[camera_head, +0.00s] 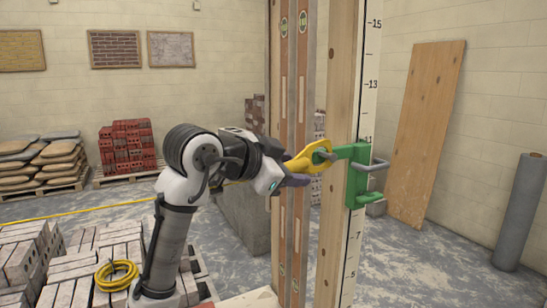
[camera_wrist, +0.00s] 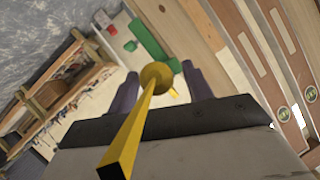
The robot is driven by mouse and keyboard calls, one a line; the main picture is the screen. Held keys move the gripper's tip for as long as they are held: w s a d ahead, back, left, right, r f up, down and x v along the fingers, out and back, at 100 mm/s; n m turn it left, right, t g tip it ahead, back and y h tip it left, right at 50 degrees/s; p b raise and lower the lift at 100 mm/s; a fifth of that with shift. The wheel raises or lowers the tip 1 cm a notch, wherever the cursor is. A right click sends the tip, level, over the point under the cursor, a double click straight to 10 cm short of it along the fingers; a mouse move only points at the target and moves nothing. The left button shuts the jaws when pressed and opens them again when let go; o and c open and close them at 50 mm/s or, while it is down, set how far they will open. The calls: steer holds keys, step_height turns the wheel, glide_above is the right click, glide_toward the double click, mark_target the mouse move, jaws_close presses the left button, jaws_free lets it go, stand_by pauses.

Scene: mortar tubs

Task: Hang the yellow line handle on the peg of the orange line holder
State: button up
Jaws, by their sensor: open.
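The yellow line handle (camera_head: 306,161) is at the peg end of a green line holder (camera_head: 357,176); no orange holder shows. I cannot tell whether the handle bears on the peg. My gripper (camera_head: 293,173) is open at the handle's near side. In the wrist view the handle (camera_wrist: 150,98) runs between my two parted dark fingers (camera_wrist: 159,84), ending in a rounded knob. Part of the green holder (camera_wrist: 147,42) shows beyond it.
A marked scale runs along the timber post (camera_head: 341,80). Tall spirit levels (camera_head: 292,120) stand close behind my gripper. A grey hook (camera_head: 377,166) juts from the holder's right side. A yellow line (camera_head: 90,210) stretches left. A yellow coil (camera_head: 116,275) lies on pavers.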

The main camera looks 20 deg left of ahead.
steer(key=shift+w+d+f, duration=0.15)
steer(key=shift+w+f, duration=0.05)
steer(key=shift+w, duration=0.2)
steer(key=c, duration=1.1)
steer(key=shift+w+d, duration=0.1)
steer(key=shift+w, duration=0.05)
steer(key=shift+w+d, duration=0.3)
steer(key=shift+w, duration=0.1)
steer(key=shift+w+d, duration=0.1)
steer(key=shift+d, duration=0.1)
